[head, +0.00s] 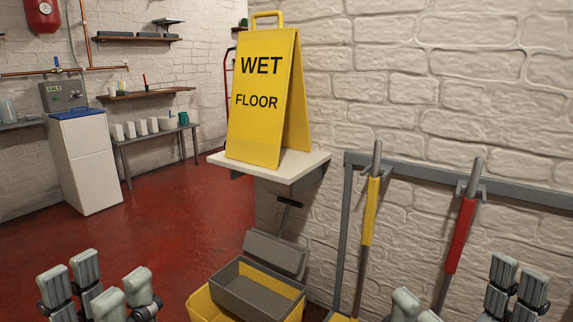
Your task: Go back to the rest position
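My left gripper (98,288) is at the bottom left, with its grey fingers apart and nothing seen between them. My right gripper (462,297) is at the bottom right, its fingers spread wide and seemingly empty; its lower part is cut off by the picture edge. Both point up into the view from below. A yellow wet floor sign (259,102) stands upright on a white wall shelf (278,166), apart from both grippers.
A yellow bucket (204,305) with a grey wringer (262,292) stands between my grippers. A yellow-handled tool (370,210) and a red-handled tool (460,236) hang from a grey rail (412,171). A white cabinet (88,165) stands at back left. Red floor (175,220) is clear there.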

